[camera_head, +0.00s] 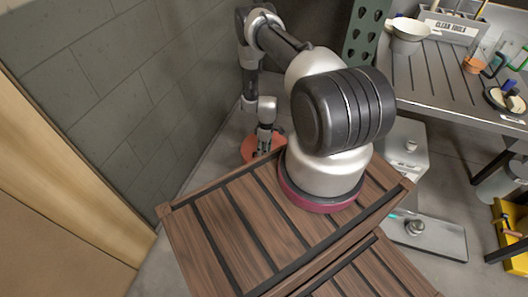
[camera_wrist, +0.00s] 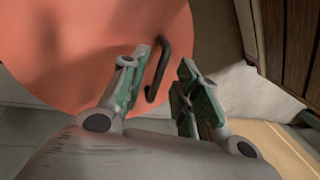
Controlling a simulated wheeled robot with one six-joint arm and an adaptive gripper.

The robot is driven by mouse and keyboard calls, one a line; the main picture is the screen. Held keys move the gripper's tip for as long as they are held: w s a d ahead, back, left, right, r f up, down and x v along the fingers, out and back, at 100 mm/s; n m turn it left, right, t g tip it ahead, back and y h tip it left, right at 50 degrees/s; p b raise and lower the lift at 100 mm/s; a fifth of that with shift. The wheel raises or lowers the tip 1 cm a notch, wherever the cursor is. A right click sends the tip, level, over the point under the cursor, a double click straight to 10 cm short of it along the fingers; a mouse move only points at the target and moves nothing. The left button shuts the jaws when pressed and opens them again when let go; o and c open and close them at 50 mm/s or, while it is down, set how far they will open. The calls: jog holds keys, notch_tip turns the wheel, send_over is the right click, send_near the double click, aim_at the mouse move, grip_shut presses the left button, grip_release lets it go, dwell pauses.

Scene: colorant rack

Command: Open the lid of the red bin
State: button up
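The red bin's round orange-red lid (camera_wrist: 60,40) fills the upper left of the wrist view and looks shut. A dark curved handle (camera_wrist: 160,70) stands on it near its edge. My gripper (camera_wrist: 168,62) is open, with one finger on each side of the handle's line. I cannot tell whether either finger touches the handle. In the head view the red bin (camera_head: 249,148) is on the floor behind the wooden slatted surface, partly hidden by my gripper (camera_head: 264,152). The bin's body is mostly hidden.
The wooden slatted top (camera_head: 225,215) lies close in front of the bin. A grey block wall (camera_head: 115,110) is to the left. A metal workbench (camera_head: 440,85) with bowls and tools stands at the right.

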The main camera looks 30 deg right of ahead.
jog(key=shift+f, duration=0.45)
jog(key=shift+a, duration=0.1)
grip_shut()
jog(key=shift+r, duration=0.15)
